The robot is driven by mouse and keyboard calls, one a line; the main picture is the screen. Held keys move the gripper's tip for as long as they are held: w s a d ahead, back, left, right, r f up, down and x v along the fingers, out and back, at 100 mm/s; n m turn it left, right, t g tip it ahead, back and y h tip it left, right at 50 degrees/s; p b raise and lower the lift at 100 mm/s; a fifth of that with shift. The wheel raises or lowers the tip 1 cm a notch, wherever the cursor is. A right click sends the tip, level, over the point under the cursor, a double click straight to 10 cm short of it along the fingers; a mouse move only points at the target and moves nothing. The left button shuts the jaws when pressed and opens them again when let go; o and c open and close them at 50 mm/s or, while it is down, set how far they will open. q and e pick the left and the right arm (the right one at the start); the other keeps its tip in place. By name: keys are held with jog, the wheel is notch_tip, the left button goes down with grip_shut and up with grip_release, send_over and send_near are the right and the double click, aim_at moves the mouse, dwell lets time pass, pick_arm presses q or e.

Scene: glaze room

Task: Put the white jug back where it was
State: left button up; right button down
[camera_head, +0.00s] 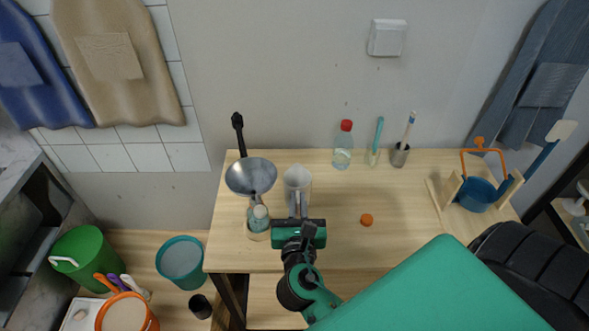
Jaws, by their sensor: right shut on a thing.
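The white jug (297,178) stands upright, or nearly so, over the left part of the wooden table (340,245). My right gripper (298,203) reaches it from the near side and is shut on it. The fingers cover part of the jug's near side. I cannot tell whether the jug's base touches the table. My left gripper is not in view.
An orange knob-like piece (366,220) lies to the right. A red-capped bottle (343,150) stands behind. The table's middle right is clear.

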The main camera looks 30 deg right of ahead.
jog(key=p+x, duration=0.4)
jog(key=x, duration=1.1)
jog(key=f, duration=0.6)
jog(key=shift+w+f, duration=0.2)
jog(key=shift+w, duration=0.05)
jog(key=shift+w+d+f, duration=0.15)
jog(key=shift+f, duration=0.2)
jog(key=shift+f, duration=0.15)
jog(key=c, duration=1.5)
grip_release()
